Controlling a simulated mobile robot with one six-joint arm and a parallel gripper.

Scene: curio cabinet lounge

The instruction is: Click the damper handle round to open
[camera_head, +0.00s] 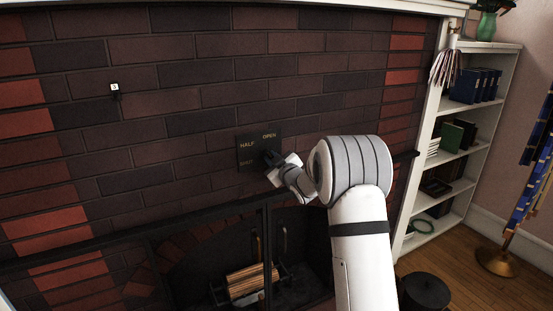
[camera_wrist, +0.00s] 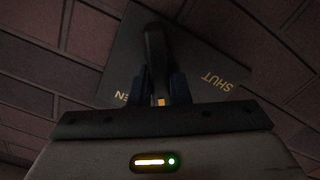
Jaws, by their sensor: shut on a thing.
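The dark damper plate (camera_head: 246,158) is on the brick chimney breast, with HALF at upper left, OPEN at upper right and SHUT at lower left. In the wrist view the plate (camera_wrist: 192,48) appears turned, with SHUT at right and the end of OPEN at lower left; HALF is hidden there. The black damper handle (camera_wrist: 154,42) stands out across the plate. My gripper (camera_wrist: 160,78) is shut on it, with a finger on each side. In the head view my gripper (camera_head: 273,161) covers the plate's lower right, so I cannot tell which label the handle points to.
Below is the fireplace opening with stacked logs (camera_head: 250,279) and a black mantel bar (camera_head: 120,245). A small tag marked 3 (camera_head: 115,87) is on the bricks at left. White shelves (camera_head: 478,150) stand at right, with a black bucket (camera_head: 427,293) on the floor.

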